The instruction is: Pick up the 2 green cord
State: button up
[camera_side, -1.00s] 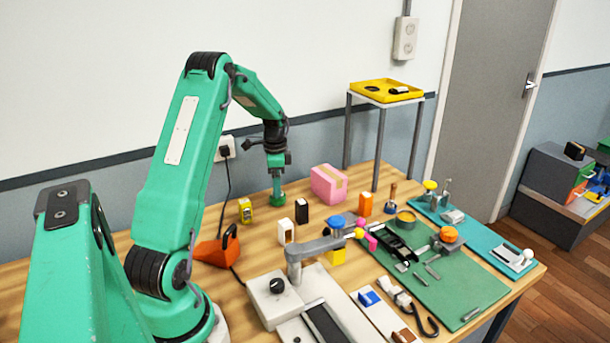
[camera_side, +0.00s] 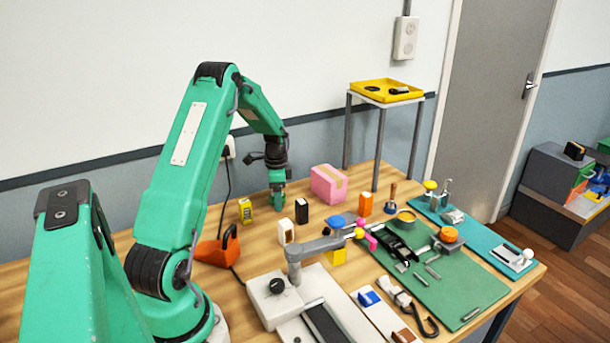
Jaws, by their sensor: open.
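I cannot make out a green cord; anything under or behind the fingertips is hidden. A black cable (camera_side: 227,190) hangs from the wall socket down behind my arm.
Around my gripper stand a pink box (camera_side: 328,184), a black block (camera_side: 302,211), a white block (camera_side: 286,231) and a yellow item (camera_side: 245,210). An orange-red holder (camera_side: 216,248) is at front left. A green mat (camera_side: 450,290) with tools lies at right.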

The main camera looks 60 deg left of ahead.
jog(key=c, duration=1.1)
jog(key=shift+o, duration=0.2)
jog(key=shift+r, duration=0.15)
jog(key=shift+r, duration=0.5)
jog(key=r, duration=0.3)
jog(key=shift+d+r, duration=0.1)
jog(key=shift+d, duration=0.1)
jog(key=w+d+r, duration=0.1)
jog(key=d+r, duration=0.1)
jog(key=d, duration=0.1)
jog(key=d+r, duration=0.2)
jog(key=d, duration=0.2)
jog(key=w+d+r, duration=0.1)
jog(key=d+r, duration=0.1)
jog(key=d, duration=0.2)
jog(key=shift+w+r, duration=0.25)
jog(key=shift+w, duration=0.05)
